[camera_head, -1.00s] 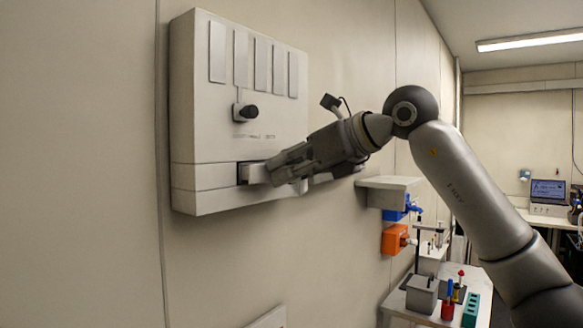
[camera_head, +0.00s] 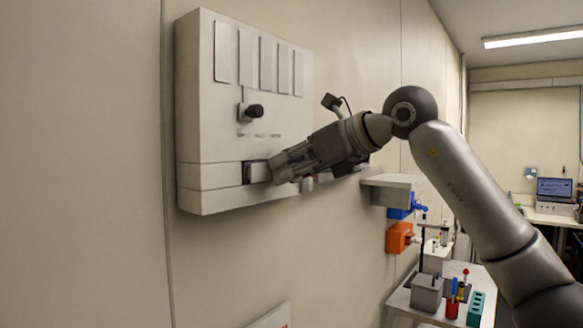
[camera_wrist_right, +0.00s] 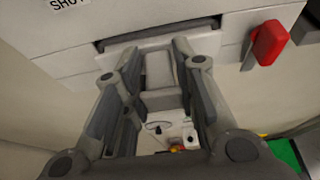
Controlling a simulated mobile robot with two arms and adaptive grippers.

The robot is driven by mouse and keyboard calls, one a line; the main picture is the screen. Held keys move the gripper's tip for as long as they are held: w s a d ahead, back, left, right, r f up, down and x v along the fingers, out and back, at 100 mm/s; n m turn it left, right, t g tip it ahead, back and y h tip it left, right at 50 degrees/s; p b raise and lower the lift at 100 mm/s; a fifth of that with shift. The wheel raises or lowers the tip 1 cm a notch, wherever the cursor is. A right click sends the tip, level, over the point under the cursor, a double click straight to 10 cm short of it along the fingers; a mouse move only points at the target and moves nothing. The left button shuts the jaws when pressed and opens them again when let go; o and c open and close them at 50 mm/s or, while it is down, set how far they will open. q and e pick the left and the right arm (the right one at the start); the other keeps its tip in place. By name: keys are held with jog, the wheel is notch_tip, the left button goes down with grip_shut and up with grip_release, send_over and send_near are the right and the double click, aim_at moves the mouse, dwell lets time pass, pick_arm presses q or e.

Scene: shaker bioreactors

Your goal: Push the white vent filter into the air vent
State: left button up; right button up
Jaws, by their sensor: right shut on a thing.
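A white wall box (camera_head: 215,110) carries a dark slot in its lower band, the air vent (camera_head: 257,172); its long dark opening also shows in the wrist view (camera_wrist_right: 150,35). My right gripper (camera_head: 274,171) is at the box front, its fingertips close to the vent. In the wrist view, my right gripper (camera_wrist_right: 158,65) has its two fingers on either side of a pale block, the white vent filter (camera_wrist_right: 160,72), just below the opening. In the head view the fingers hide most of the filter, so I cannot tell how deep it sits. My left gripper is out of view.
A black knob (camera_head: 254,111) sticks out of the box above the vent. A red part (camera_wrist_right: 268,43) sits right of the opening. A grey shelf (camera_head: 392,188) and an orange unit (camera_head: 399,238) are on the wall to the right, above a small table (camera_head: 398,303).

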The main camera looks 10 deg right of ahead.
jog(key=shift+w+a+p, duration=0.35)
jog(key=shift+w, duration=0.1)
dwell(0.4)
jog(key=o, duration=1.1)
jog(key=shift+s+d+r, duration=0.1)
jog(key=shift+d, duration=0.05)
jog(key=v, duration=1.1)
jog(key=shift+s+r, duration=0.2)
jog(key=shift+d, duration=0.1)
